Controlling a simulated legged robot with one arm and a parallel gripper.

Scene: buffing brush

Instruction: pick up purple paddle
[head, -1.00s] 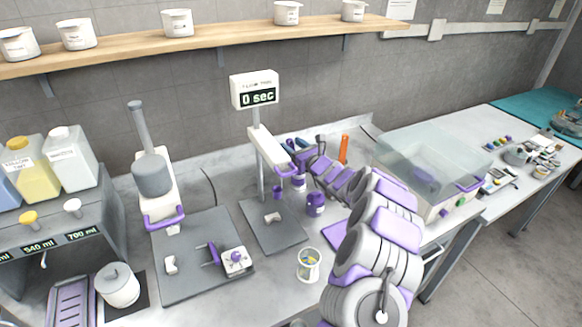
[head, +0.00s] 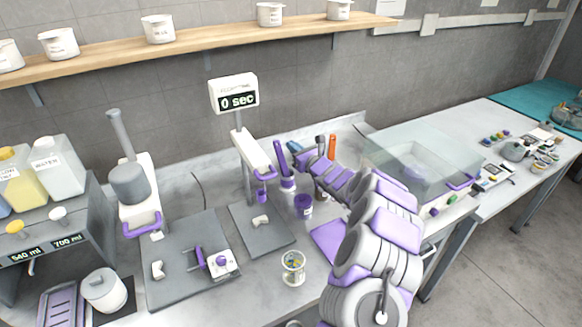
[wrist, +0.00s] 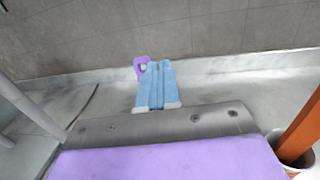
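A tall, slanted purple piece (head: 281,155) stands above a purple and white object (head: 288,185) at the back of the bench, left of my gripper. It looks like the purple paddle, but it is too small to be sure. My gripper (head: 316,166) reaches over the back of the bench, close to its right side. In the wrist view, a broad purple surface with a grey edge (wrist: 155,124) fills the bottom and looks like my own jaw.
A purple jar (head: 304,206), purple mat (head: 326,242), clear cup (head: 293,268) and clear-lidded box (head: 425,155) crowd the bench.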

